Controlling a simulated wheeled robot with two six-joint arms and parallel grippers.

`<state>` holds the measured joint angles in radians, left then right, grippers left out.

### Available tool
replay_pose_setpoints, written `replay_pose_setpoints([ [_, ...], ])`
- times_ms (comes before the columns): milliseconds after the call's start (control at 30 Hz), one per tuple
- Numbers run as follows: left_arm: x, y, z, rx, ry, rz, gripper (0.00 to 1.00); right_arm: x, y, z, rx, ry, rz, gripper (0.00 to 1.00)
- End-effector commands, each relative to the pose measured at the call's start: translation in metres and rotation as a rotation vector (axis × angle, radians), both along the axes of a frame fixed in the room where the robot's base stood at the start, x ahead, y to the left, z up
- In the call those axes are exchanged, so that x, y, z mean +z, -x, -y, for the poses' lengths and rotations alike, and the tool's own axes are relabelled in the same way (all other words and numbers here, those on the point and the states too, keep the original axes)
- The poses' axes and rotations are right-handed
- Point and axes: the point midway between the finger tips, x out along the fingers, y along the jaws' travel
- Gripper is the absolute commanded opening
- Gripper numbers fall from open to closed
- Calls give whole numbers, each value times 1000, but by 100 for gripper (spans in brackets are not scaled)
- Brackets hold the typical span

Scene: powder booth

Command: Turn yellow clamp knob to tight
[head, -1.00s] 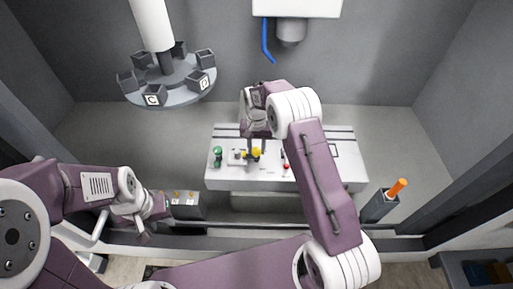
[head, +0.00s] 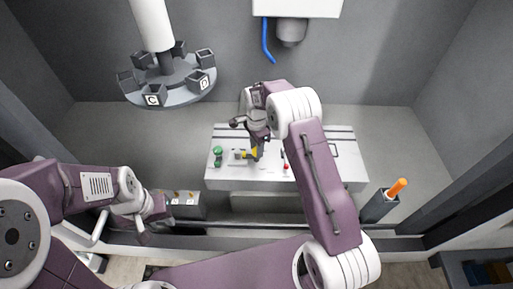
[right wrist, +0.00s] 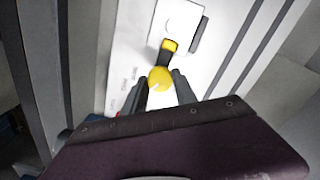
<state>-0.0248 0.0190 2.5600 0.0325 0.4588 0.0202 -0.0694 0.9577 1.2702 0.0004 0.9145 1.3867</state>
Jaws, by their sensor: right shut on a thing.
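The yellow clamp knob (right wrist: 160,78) is a round ball between the two dark fingers of my right gripper (right wrist: 160,90) in the right wrist view. A dark arm joins it to a yellow-tipped part (right wrist: 169,45) on the white panel. In the head view, my right gripper (head: 258,151) is shut on the knob, which is partly hidden there and shows as a bit of yellow (head: 253,153). My left gripper (head: 143,222) hangs at the lower left, away from the panel; its fingers are too small to read.
The white panel (head: 222,172) also bears a green knob (head: 217,151) and a small red knob (head: 285,166). A carousel (head: 178,92) with lettered cups hangs at the upper left. An orange-handled thing (head: 397,187) stands in a grey holder at the right.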

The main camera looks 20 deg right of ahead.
Motion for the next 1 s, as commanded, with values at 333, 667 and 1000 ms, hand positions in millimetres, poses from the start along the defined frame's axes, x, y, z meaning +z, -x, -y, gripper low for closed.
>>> replay_pose_setpoints([
  [333, 1, 0, 0, 0, 0, 0, 36, 2, -2, 1, -307, 0, 8, 0],
  [667, 1, 0, 0, 0, 0, 0, 36, 2, -2, 1, -516, 0, 8, 0],
  [1000, 1, 0, 0, 0, 0, 0, 36, 2, -2, 1, -605, 0, 8, 0],
])
